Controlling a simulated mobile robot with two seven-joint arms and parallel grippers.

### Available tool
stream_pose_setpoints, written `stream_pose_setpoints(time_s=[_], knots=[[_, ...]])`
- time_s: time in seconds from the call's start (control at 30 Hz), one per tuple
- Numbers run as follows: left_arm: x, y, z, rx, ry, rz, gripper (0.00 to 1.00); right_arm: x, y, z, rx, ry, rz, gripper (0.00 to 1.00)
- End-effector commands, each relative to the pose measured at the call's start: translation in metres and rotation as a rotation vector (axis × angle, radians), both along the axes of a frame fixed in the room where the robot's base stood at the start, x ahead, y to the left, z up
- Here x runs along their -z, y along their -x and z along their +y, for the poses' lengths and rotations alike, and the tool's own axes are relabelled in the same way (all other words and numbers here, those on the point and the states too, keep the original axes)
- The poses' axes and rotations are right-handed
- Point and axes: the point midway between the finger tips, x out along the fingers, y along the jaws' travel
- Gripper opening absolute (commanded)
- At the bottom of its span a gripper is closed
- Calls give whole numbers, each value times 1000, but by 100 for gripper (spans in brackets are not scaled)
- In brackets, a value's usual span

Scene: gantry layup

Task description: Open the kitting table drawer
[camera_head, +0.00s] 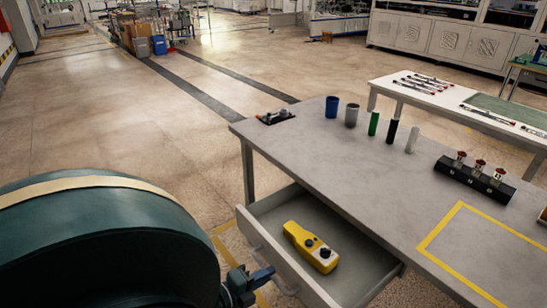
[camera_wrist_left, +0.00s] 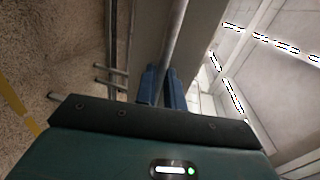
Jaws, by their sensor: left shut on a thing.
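The kitting table (camera_head: 330,170) is grey, and its drawer (camera_head: 262,203) stands pulled out at the near-left side. Inside the drawer lies a yellow handheld device (camera_head: 310,245) with dark knobs. A pale bar handle (camera_head: 284,287) is on the drawer's front. My left gripper (camera_head: 264,275) is at this handle, its blue fingers partly hidden. In the left wrist view, the blue fingers (camera_wrist_left: 162,86) are shut on a grey bar (camera_wrist_left: 178,35), the drawer handle. My right gripper is in neither view.
On the tabletop stand several cylinders, including a blue cup (camera_head: 332,106), and a black block with red-topped parts (camera_head: 475,179). A yellow outline (camera_head: 440,229) marks the top. A white table (camera_head: 450,97) stands behind. The floor to the left is open.

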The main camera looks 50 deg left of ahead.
Motion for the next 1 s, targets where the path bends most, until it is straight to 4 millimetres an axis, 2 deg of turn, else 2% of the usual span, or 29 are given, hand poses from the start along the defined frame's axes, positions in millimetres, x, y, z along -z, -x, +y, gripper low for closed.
stream_pose_setpoints(time_s=[0.4,0.43,0.67,1.0], knots=[[0,2,0,0,0,-1,0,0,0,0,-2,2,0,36],[0,2,0,-1,0,-1,13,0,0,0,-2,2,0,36],[0,2,0,0,0,-1,32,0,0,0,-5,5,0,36],[-1,8,1,0,0,1,32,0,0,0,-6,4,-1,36]])
